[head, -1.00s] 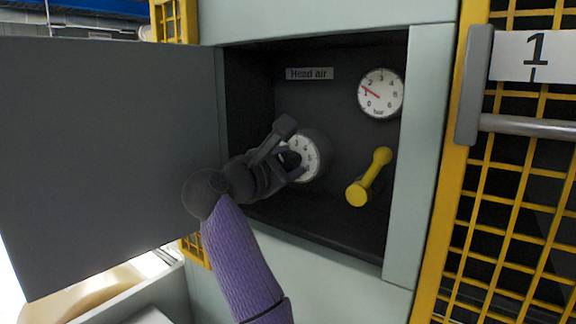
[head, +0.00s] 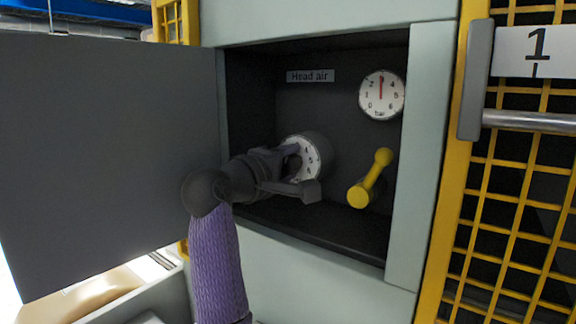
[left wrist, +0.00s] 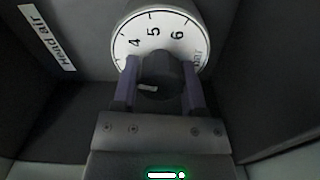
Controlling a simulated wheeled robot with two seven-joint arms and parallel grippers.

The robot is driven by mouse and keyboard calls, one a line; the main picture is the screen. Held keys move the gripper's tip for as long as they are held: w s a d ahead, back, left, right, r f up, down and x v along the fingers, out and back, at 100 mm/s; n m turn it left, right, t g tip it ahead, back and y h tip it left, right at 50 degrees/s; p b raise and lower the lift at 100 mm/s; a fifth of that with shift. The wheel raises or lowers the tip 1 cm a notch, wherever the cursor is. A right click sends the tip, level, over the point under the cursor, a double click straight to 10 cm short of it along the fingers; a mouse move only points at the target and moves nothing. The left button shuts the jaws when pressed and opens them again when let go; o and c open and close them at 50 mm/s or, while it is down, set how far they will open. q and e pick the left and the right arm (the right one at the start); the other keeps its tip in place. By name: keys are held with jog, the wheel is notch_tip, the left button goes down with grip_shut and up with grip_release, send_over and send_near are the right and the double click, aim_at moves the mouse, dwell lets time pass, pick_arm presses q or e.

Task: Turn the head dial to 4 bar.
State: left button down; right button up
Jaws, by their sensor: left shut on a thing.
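The head dial (head: 313,157) is a round white numbered dial inside the open "Head air" box. In the left wrist view its face (left wrist: 165,22) shows 4, 5 and 6, and its dark centre knob (left wrist: 160,75) sits between my fingers. My left gripper (head: 296,163) is shut on this knob, with one finger on each side in the left wrist view (left wrist: 159,88). The dial's pointer mark is hard to make out. The pressure gauge (head: 381,101) has its red needle pointing straight up, at about 3 bar. My right gripper is not in view.
A yellow lever (head: 370,180) is right of the dial. The box's grey door (head: 110,160) stands open at the left. The "Head air" label (head: 310,76) is above the dial. A yellow mesh guard (head: 515,210) is at the right.

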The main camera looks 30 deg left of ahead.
pick_arm(q)
jog(key=shift+f+m, duration=0.2)
jog(key=shift+m, duration=1.7)
jog(key=shift+d+m, duration=0.1)
jog(key=shift+m, duration=0.2)
jog(key=shift+c, duration=2.3)
grip_release()
jog(key=o, duration=0.3)
jog(key=shift+s+r, duration=0.1)
jog(key=shift+r, duration=0.05)
jog(key=shift+s, duration=0.1)
jog(key=s+b, duration=0.1)
jog(key=s, duration=0.2)
jog(key=s+b, duration=0.2)
jog(key=s, duration=0.1)
jog(key=s+b, duration=0.1)
jog(key=s, duration=0.2)
jog(key=shift+s+a, duration=0.35)
jog(key=shift+a, duration=0.05)
